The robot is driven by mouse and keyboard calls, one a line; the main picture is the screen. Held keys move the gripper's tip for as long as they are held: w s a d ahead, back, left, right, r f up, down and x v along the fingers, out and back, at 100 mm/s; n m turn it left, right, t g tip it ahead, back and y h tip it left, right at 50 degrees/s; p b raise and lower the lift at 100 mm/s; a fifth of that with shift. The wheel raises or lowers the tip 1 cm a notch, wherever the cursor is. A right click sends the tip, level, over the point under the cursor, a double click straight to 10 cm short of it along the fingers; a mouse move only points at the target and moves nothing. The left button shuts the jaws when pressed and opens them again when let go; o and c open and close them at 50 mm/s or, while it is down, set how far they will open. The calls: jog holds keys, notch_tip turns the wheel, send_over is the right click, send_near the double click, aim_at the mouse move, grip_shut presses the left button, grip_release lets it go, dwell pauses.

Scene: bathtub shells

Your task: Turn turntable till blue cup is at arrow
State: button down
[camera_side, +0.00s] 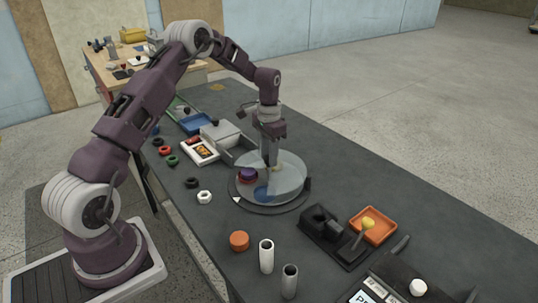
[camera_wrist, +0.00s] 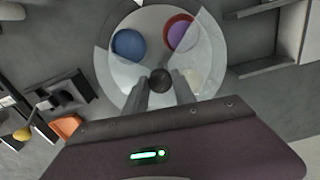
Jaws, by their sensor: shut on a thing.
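The round turntable (camera_side: 290,187) sits on the dark table under a see-through cover. The blue cup (camera_side: 262,193) is near its front edge; it also shows in the wrist view (camera_wrist: 128,44). A purple cup (camera_side: 248,174) is at the turntable's left, and a cream cup (camera_wrist: 192,77) is partly hidden by a finger. The white arrow (camera_side: 237,199) lies at the front left rim, between the blue and purple cups in angle. My gripper (camera_wrist: 160,88) points down, shut on the dark centre knob (camera_wrist: 161,78). In the side view my gripper (camera_side: 269,163) stands over the turntable's middle.
An orange cylinder (camera_side: 239,241) and two upright tubes (camera_side: 266,256) stand in front. A black fixture (camera_side: 327,226) and orange tray (camera_side: 373,227) are at right. Grey bins (camera_side: 220,132) stand close behind left.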

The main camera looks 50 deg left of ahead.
jog(key=shift+m, duration=1.9)
jog(key=shift+a+r+m, duration=0.1)
jog(key=shift+m, duration=2)
jog(key=shift+w, duration=0.1)
jog(key=c, duration=1)
grip_release()
jog(key=shift+c, duration=0.2)
notch_tip(320, 180, up, 7)
jog(key=shift+f, duration=0.1)
